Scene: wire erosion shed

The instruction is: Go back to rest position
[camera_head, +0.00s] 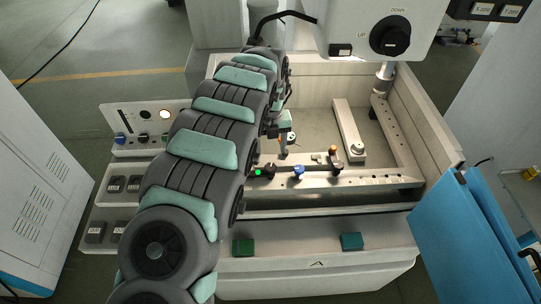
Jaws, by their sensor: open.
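My grey and teal segmented arm rises from the lower left and arches over the machine tank. Its end hangs down behind the arm, over the work area. My gripper (284,151) is small in this view, open, and partly hidden by the arm. It is just behind the clamp rail (375,179) at the tank's front. I cannot tell whether it touches anything. A black knob (270,171) and a blue knob (298,172) sit on the rail near it.
The machine head (360,32) with a large black dial overhangs the tank (312,120) at the back. A control panel (130,125) stands left of my arm. Green blocks (243,247) and (351,241) lie on the front ledge. A blue panel (465,235) is at right.

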